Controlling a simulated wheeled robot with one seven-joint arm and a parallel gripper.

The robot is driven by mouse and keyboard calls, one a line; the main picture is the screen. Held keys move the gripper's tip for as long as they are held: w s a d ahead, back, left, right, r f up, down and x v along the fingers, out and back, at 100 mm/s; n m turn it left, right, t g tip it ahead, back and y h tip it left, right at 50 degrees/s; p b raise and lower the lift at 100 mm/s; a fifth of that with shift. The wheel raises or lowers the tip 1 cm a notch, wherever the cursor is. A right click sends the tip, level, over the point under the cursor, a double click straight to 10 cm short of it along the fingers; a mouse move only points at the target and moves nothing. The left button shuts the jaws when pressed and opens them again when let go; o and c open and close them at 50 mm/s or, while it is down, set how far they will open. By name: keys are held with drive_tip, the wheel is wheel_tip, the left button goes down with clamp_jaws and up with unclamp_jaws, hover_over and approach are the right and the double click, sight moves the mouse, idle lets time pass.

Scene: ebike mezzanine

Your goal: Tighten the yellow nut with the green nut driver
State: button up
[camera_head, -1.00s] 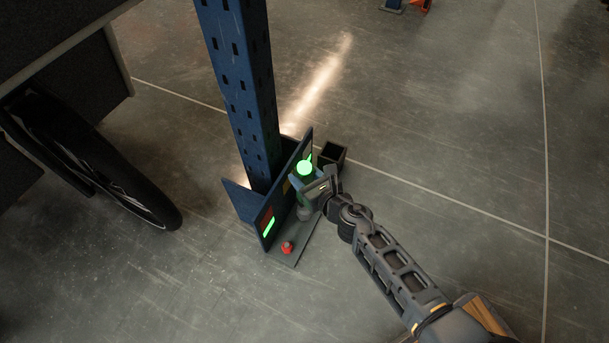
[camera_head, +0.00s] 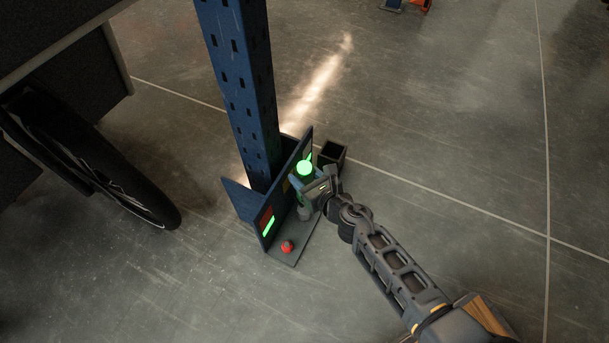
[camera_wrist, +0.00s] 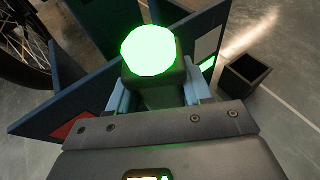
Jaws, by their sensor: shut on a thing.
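The green nut driver (camera_head: 305,168) has a bright glowing green round top and stands upright over the grey base plate at the foot of the blue post. My gripper (camera_head: 308,188) is shut on it from the right, just below the glowing top. In the wrist view the glowing top of the green nut driver (camera_wrist: 153,50) rises between my gripper's light blue fingers (camera_wrist: 155,95), above a dark squarish body. The yellow nut cannot be made out; the driver, the gripper and the panel hide the area below. I cannot tell whether the driver sits on a nut.
A blue upright panel (camera_head: 274,212) with red and green patches stands close behind the gripper. A red knob (camera_head: 287,246) sits on the base plate (camera_head: 292,259). A small black open box (camera_head: 333,152) stands at the right. A blue perforated post (camera_head: 240,90) rises behind. Floor to the right is free.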

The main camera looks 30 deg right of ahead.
sight(309, 170)
drive_tip(key=shift+w+f+b, duration=0.1)
drive_tip(key=shift+f+b, duration=0.45)
drive_tip(key=shift+b, duration=0.1)
idle(2.5)
drive_tip(key=shift+f, duration=0.3)
idle(1.8)
drive_tip(key=shift+s+r, duration=0.15)
drive_tip(key=shift+s, duration=0.05)
drive_tip(key=shift+w+r+p, duration=0.2)
drive_tip(key=shift+r+p, duration=2.6)
drive_tip(key=shift+r, duration=0.25)
